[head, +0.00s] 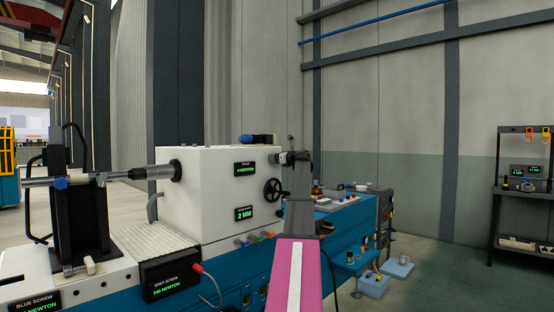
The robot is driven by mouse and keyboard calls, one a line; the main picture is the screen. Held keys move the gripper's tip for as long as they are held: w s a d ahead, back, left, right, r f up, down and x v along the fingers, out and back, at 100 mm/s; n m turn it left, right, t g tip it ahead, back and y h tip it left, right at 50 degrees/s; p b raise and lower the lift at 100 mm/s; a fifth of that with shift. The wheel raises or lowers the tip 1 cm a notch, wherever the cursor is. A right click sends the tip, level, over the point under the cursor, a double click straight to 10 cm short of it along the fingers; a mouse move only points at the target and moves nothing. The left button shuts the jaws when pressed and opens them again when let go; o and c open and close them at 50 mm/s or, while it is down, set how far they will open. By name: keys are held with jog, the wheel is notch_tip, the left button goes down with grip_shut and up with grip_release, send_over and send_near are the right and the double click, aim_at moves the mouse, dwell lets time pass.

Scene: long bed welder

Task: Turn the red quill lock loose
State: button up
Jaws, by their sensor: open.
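The welder's white headstock (208,200) stands in the middle of the head view, with a grey quill (150,172) reaching out to its left. I cannot single out the red quill lock for sure. Small coloured handles, one of them orange-red (270,234), sit low along the headstock's right front. A grey lever (152,206) hangs at its left end. My gripper (277,158) is small in view at the headstock's upper right edge, beside a black handwheel (272,190) and above it. It is open; whether it touches anything cannot be told.
A black upright (80,205) with a horizontal bar stands at left on the bed. A black display box (172,282) with a red-tipped plug is in front. The blue bench (345,235) carries clutter at right. Open floor (430,265) lies between it and a dark shelf (525,195).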

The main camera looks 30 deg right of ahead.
jog(key=c, duration=0.9)
jog(key=shift+c, duration=0.2)
jog(key=shift+n, duration=0.4)
jog(key=n, duration=1.3)
jog(key=shift+a+f, duration=0.1)
jog(key=shift+n, duration=0.3)
jog(key=o, duration=0.9)
jog(key=shift+o, duration=0.2)
